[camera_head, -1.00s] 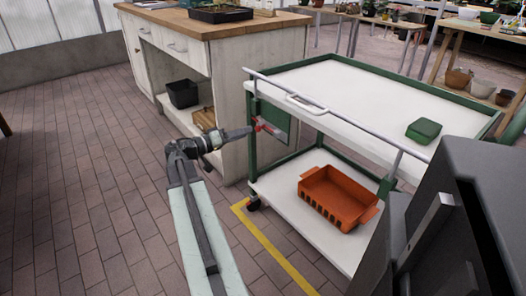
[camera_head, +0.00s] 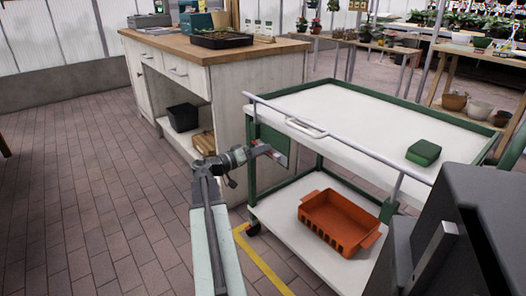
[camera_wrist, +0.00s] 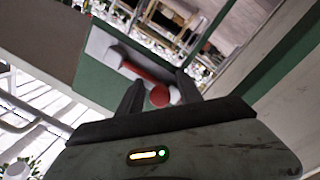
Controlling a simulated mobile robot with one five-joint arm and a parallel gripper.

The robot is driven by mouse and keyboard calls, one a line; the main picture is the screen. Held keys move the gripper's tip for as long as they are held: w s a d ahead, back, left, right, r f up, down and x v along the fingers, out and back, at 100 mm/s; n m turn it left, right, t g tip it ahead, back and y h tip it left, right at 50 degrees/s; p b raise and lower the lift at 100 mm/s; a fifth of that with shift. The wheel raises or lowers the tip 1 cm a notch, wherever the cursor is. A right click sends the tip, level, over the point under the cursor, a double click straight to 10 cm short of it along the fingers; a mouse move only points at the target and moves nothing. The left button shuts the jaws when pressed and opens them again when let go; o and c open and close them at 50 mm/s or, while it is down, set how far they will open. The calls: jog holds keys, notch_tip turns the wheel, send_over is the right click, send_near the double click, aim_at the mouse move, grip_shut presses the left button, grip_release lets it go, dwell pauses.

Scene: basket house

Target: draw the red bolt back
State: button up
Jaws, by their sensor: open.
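In the wrist view the red bolt (camera_wrist: 150,73) lies aslant in a pale grey mount (camera_wrist: 103,46) on a green panel. Its round red knob (camera_wrist: 160,96) shows between my two fingertips. My gripper (camera_wrist: 160,88) is open, with one finger on each side of the knob; I cannot tell whether either finger touches it. The arm hides most of the bolt there.
A green-framed cart (camera_head: 330,95) stands to the right, with a green box (camera_head: 423,153) on top and an orange crate (camera_head: 340,222) on its lower shelf. A wooden-topped cabinet (camera_head: 270,76) stands behind. Open brick floor (camera_head: 100,190) lies left.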

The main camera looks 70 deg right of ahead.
grip_shut()
dwell(1.3)
